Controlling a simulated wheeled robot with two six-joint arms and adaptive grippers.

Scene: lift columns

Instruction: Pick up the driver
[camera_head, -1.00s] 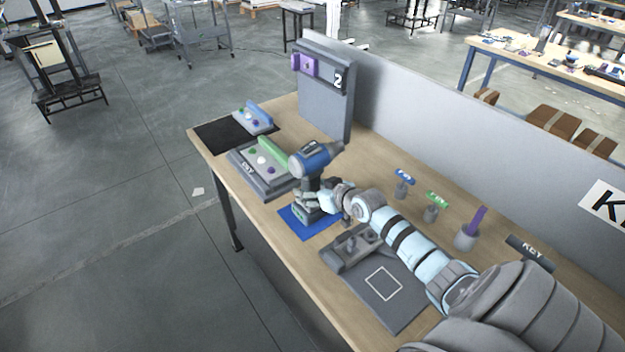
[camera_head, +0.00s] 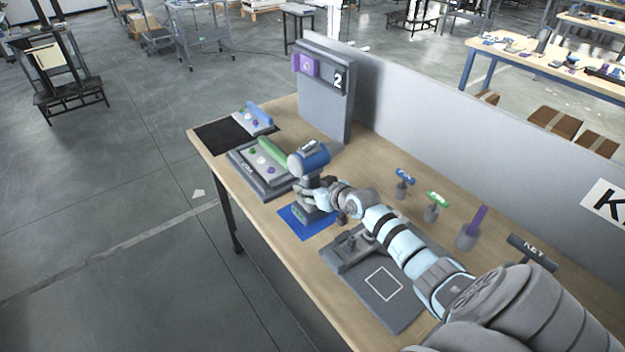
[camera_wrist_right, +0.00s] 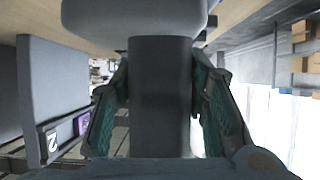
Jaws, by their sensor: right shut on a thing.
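The driver (camera_head: 309,161) is a blue and grey cordless tool in the head view, upright above the blue mat (camera_head: 294,229). I cannot tell whether its base is clear of the mat. My right gripper (camera_head: 306,188) is shut around the driver's grip from the right side. In the right wrist view, the two fingers of the gripper (camera_wrist_right: 162,105) lie on either side of the dark grip of the driver (camera_wrist_right: 160,75). The driver's grey body crosses the top of that view. My left gripper is not in view.
A grey tray with a green block (camera_head: 273,153) stands just left of the driver. A grey panel marked 2 (camera_head: 325,105) rises behind. A grey fixture plate (camera_head: 400,314) lies in front. Small holders with blue, green and purple keys (camera_head: 473,222) stand right. A wall (camera_head: 450,135) bounds the back.

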